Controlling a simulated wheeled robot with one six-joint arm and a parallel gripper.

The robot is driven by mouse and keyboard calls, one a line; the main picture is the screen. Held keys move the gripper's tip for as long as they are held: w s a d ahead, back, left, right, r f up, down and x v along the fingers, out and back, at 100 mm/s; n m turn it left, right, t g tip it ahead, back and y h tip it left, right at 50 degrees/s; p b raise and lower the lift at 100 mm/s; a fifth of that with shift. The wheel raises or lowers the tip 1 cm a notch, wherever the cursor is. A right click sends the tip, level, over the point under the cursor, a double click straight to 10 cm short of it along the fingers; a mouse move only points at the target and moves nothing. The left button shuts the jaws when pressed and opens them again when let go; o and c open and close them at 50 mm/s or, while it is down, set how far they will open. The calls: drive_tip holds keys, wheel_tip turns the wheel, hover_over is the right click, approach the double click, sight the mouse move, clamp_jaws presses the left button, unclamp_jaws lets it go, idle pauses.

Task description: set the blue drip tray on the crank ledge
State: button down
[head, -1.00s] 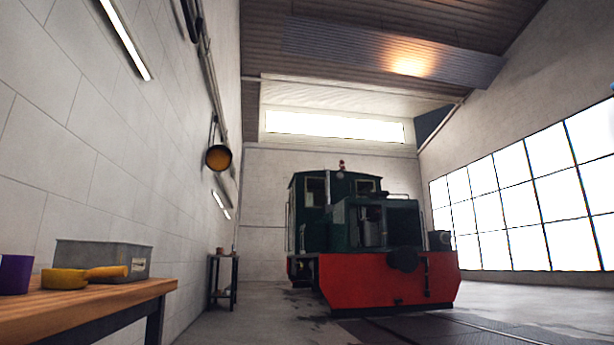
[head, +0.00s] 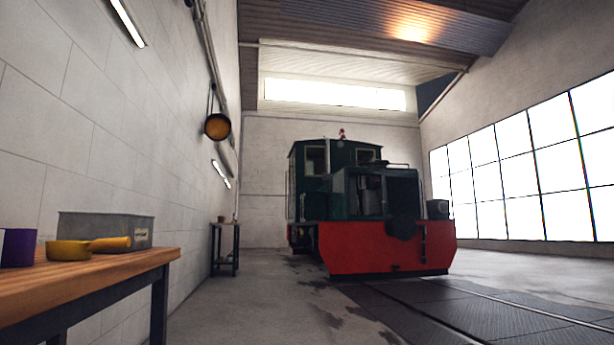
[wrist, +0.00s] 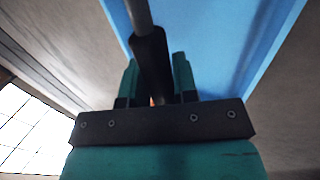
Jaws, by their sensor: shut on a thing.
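In the wrist view, my gripper (wrist: 156,66) has its two teal fingers shut on a dark grip with a grey rod running up from it. The blue drip tray (wrist: 235,40) fills the upper right behind the fingers, and the rod passes in front of its blue surface. The grip appears to be the tray's handle, but the join is out of frame. My gripper and the tray do not show in the head view.
A wooden bench (head: 100,275) at the left holds a purple cup (head: 19,248), a yellow ladle (head: 68,251) and a grey metal box (head: 100,227). A small dark stand (head: 225,247) is by the left wall. Open floor (head: 270,300) lies before the tram.

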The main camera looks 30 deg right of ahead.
drive_tip(key=shift+r+p, duration=3.85)
drive_tip(key=shift+r, duration=0.5)
